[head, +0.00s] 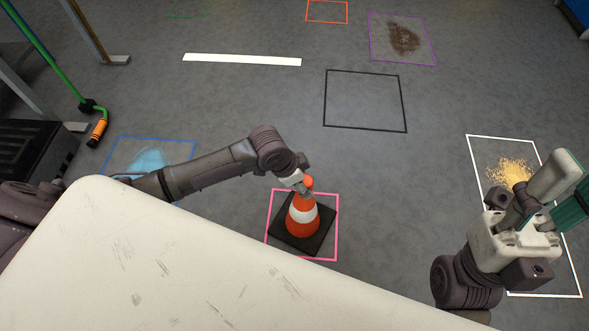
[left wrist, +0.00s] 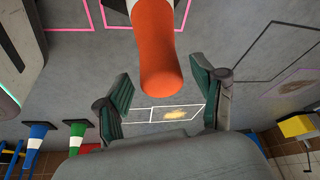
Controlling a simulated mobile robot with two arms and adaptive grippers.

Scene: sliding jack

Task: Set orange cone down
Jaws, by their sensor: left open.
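The orange cone (head: 303,217) with a white band stands upright on its black square base, inside the pink outlined square (head: 337,222) on the floor. My left gripper (head: 300,183) is at the cone's tip, seen partly from above. In the left wrist view the open left gripper (left wrist: 165,100) has its two green-padded fingers well apart. The cone's rounded orange top (left wrist: 160,60) shows between them, with visible gaps on both sides. My right gripper (head: 562,192) is at the right, over the white outlined area, with its fingers apart and nothing between them.
A yellow spill (head: 508,171) lies in the white outline. A blue spill (head: 147,160), a brown stain (head: 404,39) and an empty black outline (head: 365,101) mark the floor. Blue (left wrist: 38,133) and green (left wrist: 77,133) cones stand apart. Floor around the cone is clear.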

